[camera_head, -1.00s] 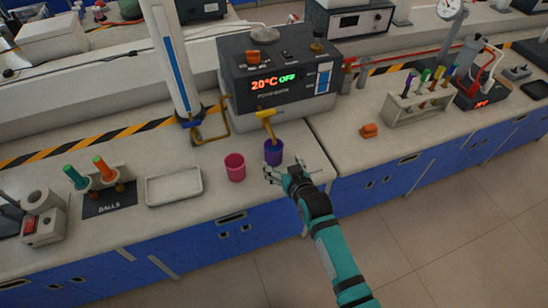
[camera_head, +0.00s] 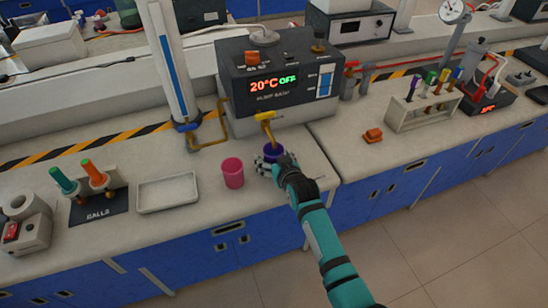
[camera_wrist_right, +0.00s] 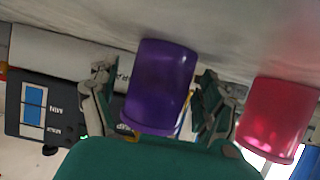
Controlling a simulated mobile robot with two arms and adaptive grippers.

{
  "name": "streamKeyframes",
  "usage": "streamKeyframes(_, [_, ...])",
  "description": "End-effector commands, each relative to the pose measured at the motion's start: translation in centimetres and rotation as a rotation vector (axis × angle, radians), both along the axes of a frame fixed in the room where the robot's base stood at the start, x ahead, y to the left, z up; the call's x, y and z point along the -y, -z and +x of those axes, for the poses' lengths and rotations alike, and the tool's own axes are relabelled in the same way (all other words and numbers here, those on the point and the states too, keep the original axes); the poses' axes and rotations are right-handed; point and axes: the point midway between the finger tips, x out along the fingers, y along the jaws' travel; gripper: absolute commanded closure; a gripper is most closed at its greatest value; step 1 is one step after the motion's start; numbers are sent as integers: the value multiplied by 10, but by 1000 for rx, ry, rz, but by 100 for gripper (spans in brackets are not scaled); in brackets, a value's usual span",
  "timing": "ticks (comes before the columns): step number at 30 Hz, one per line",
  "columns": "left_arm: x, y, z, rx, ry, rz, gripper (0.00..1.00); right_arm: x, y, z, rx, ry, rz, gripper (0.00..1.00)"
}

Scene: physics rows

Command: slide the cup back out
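The purple cup (camera_head: 274,150) stands on the bench under the yellow spout (camera_head: 266,122) of the pump unit, partly hidden by my right gripper. My right gripper (camera_head: 270,163) is at the cup's near side. In the right wrist view the purple cup (camera_wrist_right: 160,88) is between the two fingers, with a gap showing at the left finger, so the gripper looks open around it. A pink cup (camera_head: 232,172) stands upright just left of it and also shows in the wrist view (camera_wrist_right: 276,118). My left gripper is out of view.
The pump unit (camera_head: 277,80) reads 20°C OFF, behind the cup. A white tray (camera_head: 167,193) lies left of the pink cup. An orange item (camera_head: 373,136) and a tube rack (camera_head: 424,112) are to the right. Bench in front of the cups is narrow.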

Motion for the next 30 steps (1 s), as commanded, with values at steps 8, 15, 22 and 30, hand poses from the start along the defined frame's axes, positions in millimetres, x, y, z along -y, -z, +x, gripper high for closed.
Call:
streamKeyframes(8, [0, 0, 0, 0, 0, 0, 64, 0, 0, 0, 0, 0, 0, 55])
streamKeyframes(15, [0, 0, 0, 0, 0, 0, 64, 2, 0, 0, 0, 0, -1, 61])
streamKeyframes(22, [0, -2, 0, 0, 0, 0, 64, 11, 0, 3, 0, 1, -1, 61])
streamKeyframes(30, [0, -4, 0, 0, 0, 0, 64, 22, 0, 6, 1, 0, -2, 61])
